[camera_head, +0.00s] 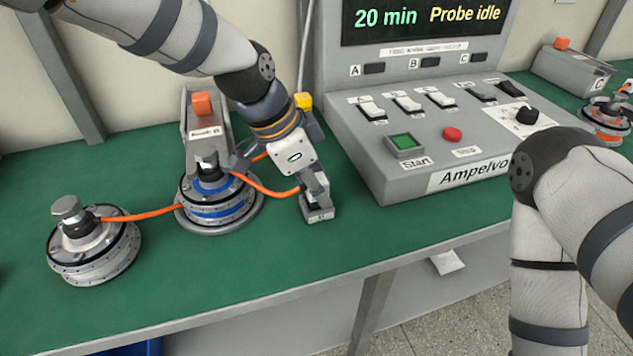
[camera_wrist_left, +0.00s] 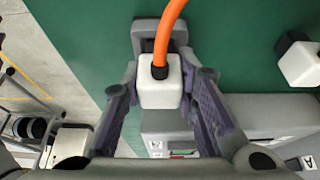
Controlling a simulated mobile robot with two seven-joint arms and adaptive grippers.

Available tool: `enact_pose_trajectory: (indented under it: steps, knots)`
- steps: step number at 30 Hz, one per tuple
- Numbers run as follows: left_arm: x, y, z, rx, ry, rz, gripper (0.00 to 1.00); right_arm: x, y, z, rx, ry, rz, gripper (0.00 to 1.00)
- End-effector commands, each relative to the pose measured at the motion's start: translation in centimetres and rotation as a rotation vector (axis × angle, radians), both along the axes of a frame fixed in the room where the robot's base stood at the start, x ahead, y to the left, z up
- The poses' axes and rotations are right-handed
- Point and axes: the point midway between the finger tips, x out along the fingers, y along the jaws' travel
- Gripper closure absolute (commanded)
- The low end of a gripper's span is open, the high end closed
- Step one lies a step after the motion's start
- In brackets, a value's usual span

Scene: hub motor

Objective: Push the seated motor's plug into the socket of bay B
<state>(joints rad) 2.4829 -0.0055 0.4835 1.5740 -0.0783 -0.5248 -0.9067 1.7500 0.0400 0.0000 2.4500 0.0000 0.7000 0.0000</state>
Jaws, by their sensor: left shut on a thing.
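My left gripper (camera_head: 314,188) is shut on a pale plug (camera_wrist_left: 158,92) with an orange cable. The plug sits between the two fingers in the left wrist view; in the head view the gripper mostly hides it. A grey block (camera_head: 318,214), which looks like a socket, is at the fingertips on the green bench. It also shows behind the plug in the left wrist view (camera_wrist_left: 148,30). I cannot tell whether the plug is inside it. The seated motor (camera_head: 214,211), with blue bands, stands left of the gripper in front of the bay marked B (camera_head: 190,130). My right gripper is out of view.
Another motor (camera_head: 95,252) lies at the left, its orange cable running toward the seated motor. The grey control console (camera_head: 400,170) stands close right of my left gripper. Bay C (camera_head: 570,75) is at the far right. The green bench front (camera_head: 250,270) is clear.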

Motion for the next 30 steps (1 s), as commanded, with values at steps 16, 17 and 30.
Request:
enact_pose_trajectory:
  steps: [16, 17, 30]
  knots:
    - [-0.03, 0.02, -0.55, 0.001, 0.001, 0.000, 1.00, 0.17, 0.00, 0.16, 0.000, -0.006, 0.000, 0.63]
    - [-0.04, 0.02, -0.59, 0.001, 0.001, 0.000, 1.00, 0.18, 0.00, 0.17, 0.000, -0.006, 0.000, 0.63]
    - [-0.13, 0.05, -0.88, 0.002, 0.007, 0.000, 1.00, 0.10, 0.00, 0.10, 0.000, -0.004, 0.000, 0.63]
